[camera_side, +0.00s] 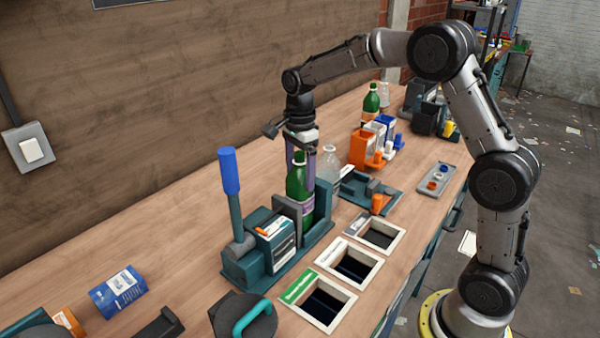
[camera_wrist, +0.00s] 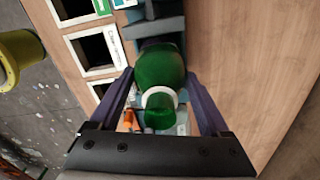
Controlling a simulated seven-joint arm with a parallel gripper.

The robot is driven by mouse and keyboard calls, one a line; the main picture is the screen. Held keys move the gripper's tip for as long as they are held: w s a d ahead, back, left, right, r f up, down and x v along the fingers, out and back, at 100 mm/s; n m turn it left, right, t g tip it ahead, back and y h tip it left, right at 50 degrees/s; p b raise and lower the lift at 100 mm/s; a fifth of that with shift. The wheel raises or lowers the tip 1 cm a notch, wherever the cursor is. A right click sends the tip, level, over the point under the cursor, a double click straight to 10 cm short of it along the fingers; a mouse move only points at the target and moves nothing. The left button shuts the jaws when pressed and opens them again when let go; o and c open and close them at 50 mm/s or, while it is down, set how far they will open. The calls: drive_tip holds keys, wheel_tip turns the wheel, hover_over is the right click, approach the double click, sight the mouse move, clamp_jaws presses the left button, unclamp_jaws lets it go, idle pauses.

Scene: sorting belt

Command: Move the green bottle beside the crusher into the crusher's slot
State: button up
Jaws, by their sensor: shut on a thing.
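A green bottle (camera_side: 297,185) with a purple-and-white label stands upright at the right end of the teal crusher (camera_side: 262,262), in its slot area. The crusher has a blue-handled lever (camera_side: 229,172). My gripper (camera_side: 303,168) comes from above and is shut on the bottle. In the wrist view the bottle (camera_wrist: 160,75) sits between the two purple fingers of my gripper (camera_wrist: 160,90), with its neck toward the camera. The bottle's base is hidden by the crusher's walls, so I cannot tell if it rests on the slot floor.
White-framed bins (camera_side: 349,262) line the table's front edge. A second green bottle (camera_side: 371,100) stands farther back. A clear flask (camera_side: 329,164) and a teal fixture (camera_side: 366,190) stand close behind the crusher. A blue box (camera_side: 118,291) lies front left. The wall-side table is clear.

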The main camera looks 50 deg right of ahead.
drive_tip(key=shift+f, duration=0.85)
drive_tip(key=o, duration=1.6)
drive_tip(key=shift+c, duration=0.2)
